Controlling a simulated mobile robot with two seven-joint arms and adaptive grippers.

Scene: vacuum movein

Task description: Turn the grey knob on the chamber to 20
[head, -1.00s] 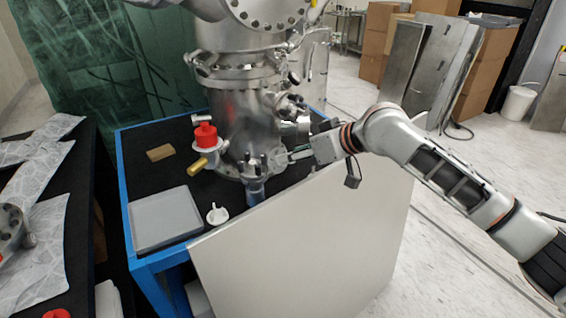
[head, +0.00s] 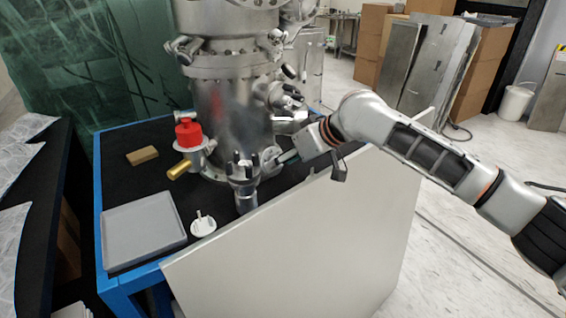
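The steel chamber (head: 228,118) stands on the dark top of a blue-framed table. A grey, lobed knob-like part (head: 243,168) sits low on its front, above a short downward port. I cannot tell if this is the grey knob, and no scale or number is readable. My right gripper (head: 287,157) reaches in from the right, beside the chamber's lower right side fittings. Its fingertips are small and partly lost against the metal, so I cannot tell if they touch anything or how far apart they are. My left gripper is not in view.
A red-capped valve (head: 189,133) with a brass end projects from the chamber's left. A grey tray (head: 144,232), a small white round piece (head: 203,227) and a brown block (head: 142,155) lie on the table. A large pale panel (head: 300,245) stands along the table's front right.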

